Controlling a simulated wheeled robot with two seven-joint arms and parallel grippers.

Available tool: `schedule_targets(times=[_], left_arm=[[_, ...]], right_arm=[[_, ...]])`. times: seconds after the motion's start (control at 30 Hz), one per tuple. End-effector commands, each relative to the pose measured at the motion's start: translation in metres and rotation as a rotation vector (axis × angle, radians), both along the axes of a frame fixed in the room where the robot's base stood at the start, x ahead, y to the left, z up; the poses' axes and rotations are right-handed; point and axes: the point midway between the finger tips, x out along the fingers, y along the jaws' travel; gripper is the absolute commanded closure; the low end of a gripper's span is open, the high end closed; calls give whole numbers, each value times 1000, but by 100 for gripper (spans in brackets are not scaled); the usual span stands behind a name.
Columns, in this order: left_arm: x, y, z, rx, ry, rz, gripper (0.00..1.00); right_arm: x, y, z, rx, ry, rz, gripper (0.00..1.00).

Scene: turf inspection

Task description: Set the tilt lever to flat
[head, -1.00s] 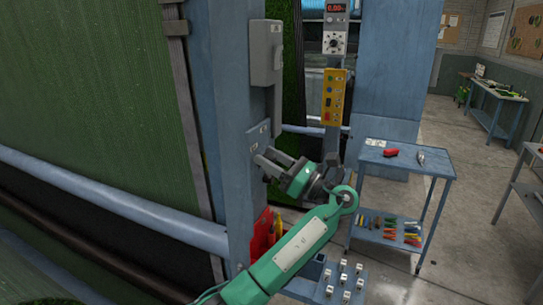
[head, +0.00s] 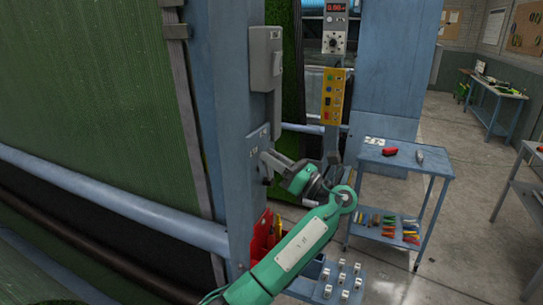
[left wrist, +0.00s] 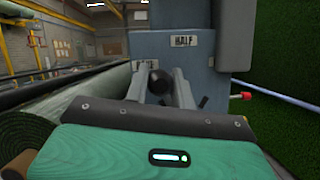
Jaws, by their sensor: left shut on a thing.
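The tilt lever shows in the left wrist view as a black ball knob (left wrist: 156,81) between the two grey fingers; its shaft is hidden. My left gripper (head: 267,160) is shut on this knob, in front of the blue post (head: 236,120). In the left wrist view my left gripper (left wrist: 162,92) points at the post's plate. A label reading HALF (left wrist: 184,41) is above and right of the knob. A second label (left wrist: 145,62), partly covered and hard to read, is just behind the knob. My right gripper is not in view.
A grey switch box (head: 265,58) is on the post above my gripper. A red holder (head: 262,237) hangs below it. A blue cart (head: 405,160) with small tools stands to the right. A red-tipped part (left wrist: 243,96) sticks out right of the post. Open floor lies beyond the cart.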

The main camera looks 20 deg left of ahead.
Motion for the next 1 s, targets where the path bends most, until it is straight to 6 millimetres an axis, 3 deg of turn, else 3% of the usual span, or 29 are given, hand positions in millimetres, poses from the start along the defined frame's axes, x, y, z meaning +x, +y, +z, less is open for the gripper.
schedule_targets(times=[0.1, 0.4, 1.0], left_arm=[[9, -1, 10, 1, 91, -1, 100], [31, -2, 12, 9, 305, -1, 100], [49, -2, 8, 17, 470, -1, 100]], right_arm=[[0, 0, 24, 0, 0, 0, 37], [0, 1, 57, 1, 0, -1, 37], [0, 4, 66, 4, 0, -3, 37]])
